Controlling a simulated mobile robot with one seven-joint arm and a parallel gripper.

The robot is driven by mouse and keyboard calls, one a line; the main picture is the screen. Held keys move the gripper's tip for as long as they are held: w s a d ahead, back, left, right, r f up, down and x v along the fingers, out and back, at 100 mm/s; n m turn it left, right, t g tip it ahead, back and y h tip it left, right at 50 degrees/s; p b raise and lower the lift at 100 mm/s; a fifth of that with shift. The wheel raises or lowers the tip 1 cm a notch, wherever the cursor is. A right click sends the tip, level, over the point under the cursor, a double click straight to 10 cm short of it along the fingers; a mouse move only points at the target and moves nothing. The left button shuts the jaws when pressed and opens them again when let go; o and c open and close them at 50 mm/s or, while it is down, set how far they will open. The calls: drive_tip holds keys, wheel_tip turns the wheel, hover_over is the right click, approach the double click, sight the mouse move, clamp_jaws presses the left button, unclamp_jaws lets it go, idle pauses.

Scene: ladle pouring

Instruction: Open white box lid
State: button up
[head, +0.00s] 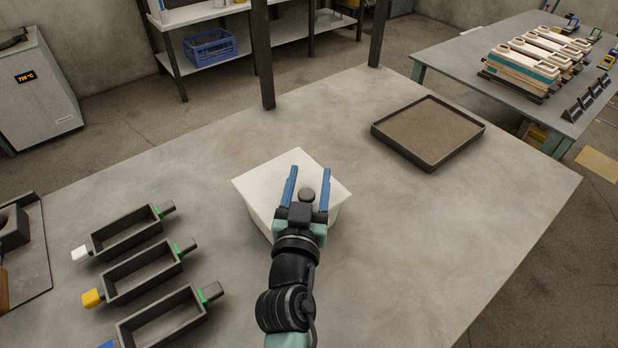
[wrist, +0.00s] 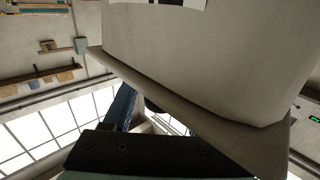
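The white box (wrist: 215,60) stands on the grey table with its flat white lid (head: 262,187) on top; the lid's rim (wrist: 195,115) crosses the wrist view, which appears upside down. A dark round knob (head: 307,195) shows over the lid. My gripper (head: 309,172) is over the lid with its two blue fingers apart, one on each side of the knob. I cannot tell whether either finger touches the knob. In the wrist view one blue finger (wrist: 120,106) shows beside the lid rim; the other is mostly hidden.
Several dark moulds (head: 140,270) with coloured handle ends lie at the left. A shallow dark tray (head: 430,130) of brown material sits at the back right. A dark post (head: 262,55) rises at the table's back edge. The table right of the box is clear.

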clamp_jaws()
idle(1.2)
